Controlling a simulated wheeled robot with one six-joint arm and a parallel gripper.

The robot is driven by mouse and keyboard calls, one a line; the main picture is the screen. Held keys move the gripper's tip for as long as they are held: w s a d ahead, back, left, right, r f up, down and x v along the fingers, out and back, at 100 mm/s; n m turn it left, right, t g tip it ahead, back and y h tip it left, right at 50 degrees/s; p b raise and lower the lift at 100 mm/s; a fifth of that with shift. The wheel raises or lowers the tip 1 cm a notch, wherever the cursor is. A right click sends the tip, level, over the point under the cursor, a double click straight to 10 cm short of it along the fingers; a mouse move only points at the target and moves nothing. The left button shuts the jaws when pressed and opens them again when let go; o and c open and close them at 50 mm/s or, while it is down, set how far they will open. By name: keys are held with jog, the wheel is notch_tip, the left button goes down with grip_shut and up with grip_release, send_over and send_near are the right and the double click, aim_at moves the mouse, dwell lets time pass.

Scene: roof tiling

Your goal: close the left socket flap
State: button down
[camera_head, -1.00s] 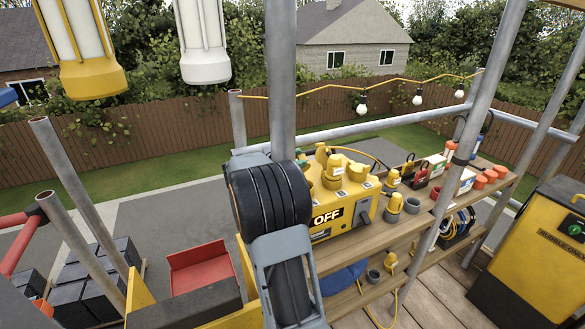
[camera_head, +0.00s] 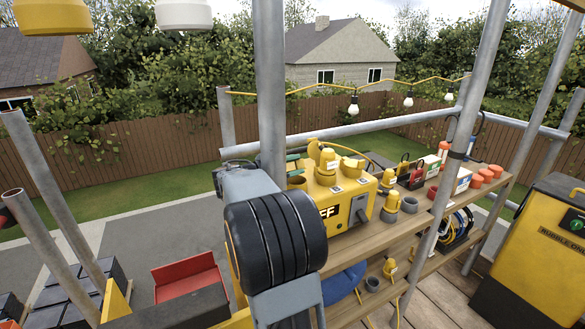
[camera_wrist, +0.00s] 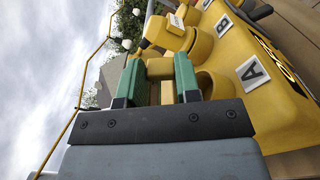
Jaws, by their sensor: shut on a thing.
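The yellow power box (camera_head: 345,205) stands on the wooden bench, with a row of round sockets on top. In the wrist view the left socket (camera_wrist: 216,88), by the label A (camera_wrist: 252,72), is a round yellow cup with its mouth showing. My gripper (camera_wrist: 160,68) has green fingers, shut on a yellow piece (camera_wrist: 167,93) beside that cup, which looks like its flap. The flap stands raised off the mouth. In the head view my black wrist hides part of the box, and only a bit of green finger shows behind the left socket (camera_head: 297,181).
A yellow plug (camera_head: 327,168) sits in the middle socket, close beside my fingers; it also shows in the wrist view (camera_wrist: 165,32). The right socket's flap (camera_head: 353,166) stands up. Loose plugs and grey cups lie to the right.

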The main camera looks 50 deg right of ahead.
jog(key=shift+f, duration=0.25)
jog(key=c, duration=1.2)
grip_release()
jog(key=o, duration=0.4)
jog(key=shift+a+r, duration=0.1)
jog(key=shift+a, duration=0.05)
